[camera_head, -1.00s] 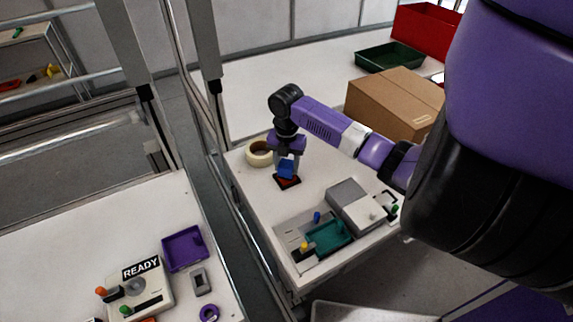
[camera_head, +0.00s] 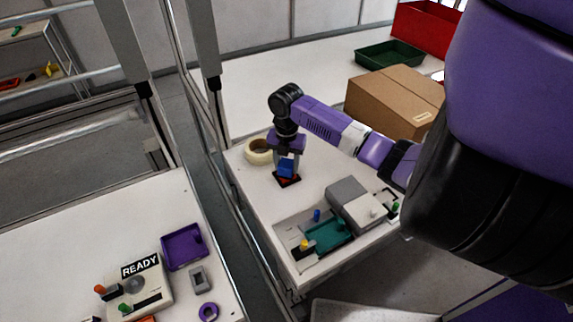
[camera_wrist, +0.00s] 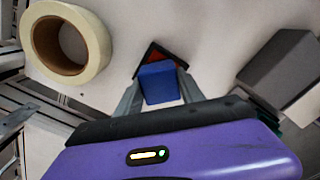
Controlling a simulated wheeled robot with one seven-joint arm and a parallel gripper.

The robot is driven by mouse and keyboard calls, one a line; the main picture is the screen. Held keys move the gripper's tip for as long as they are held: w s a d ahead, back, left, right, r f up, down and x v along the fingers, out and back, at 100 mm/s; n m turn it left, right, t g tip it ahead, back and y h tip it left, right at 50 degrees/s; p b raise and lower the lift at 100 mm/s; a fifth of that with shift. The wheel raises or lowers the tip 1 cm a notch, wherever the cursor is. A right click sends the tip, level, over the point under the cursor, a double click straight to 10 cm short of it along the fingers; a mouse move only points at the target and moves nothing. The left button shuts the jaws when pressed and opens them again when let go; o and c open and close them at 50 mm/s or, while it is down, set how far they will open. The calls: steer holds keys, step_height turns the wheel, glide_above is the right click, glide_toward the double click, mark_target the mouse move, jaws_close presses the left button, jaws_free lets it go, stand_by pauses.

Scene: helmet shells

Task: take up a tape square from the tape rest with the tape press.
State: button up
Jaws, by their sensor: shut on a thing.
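My gripper (camera_head: 287,163) points down over the near part of the white table, its two fingers closed on the blue tape press (camera_head: 286,169). In the wrist view the blue press (camera_wrist: 158,82) sits between the fingertips. Directly under it is the tape rest (camera_head: 280,181), a dark, flat square. A red patch, which looks like tape, shows on the rest beside the press; in the wrist view the red patch (camera_wrist: 165,53) shows just beyond the blue block. The press hides much of the rest. I cannot tell whether its underside touches the red.
A cream tape roll (camera_head: 258,151) lies left of the gripper. A grey block (camera_head: 346,193) and a teal tray (camera_head: 328,238) stand in front. A cardboard box (camera_head: 395,100) is behind the arm. A separate table at left holds a READY box (camera_head: 142,285) and a purple tray (camera_head: 183,246).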

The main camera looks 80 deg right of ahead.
mark_target(287, 163)
steer(key=shift+f, duration=0.5)
stand_by(1.2)
steer(key=shift+r, duration=0.1)
step_height(287, 163, up, 8)
steer(key=p, duration=0.6)
steer(key=shift+r+p, duration=0.45)
steer(key=shift+r, duration=2)
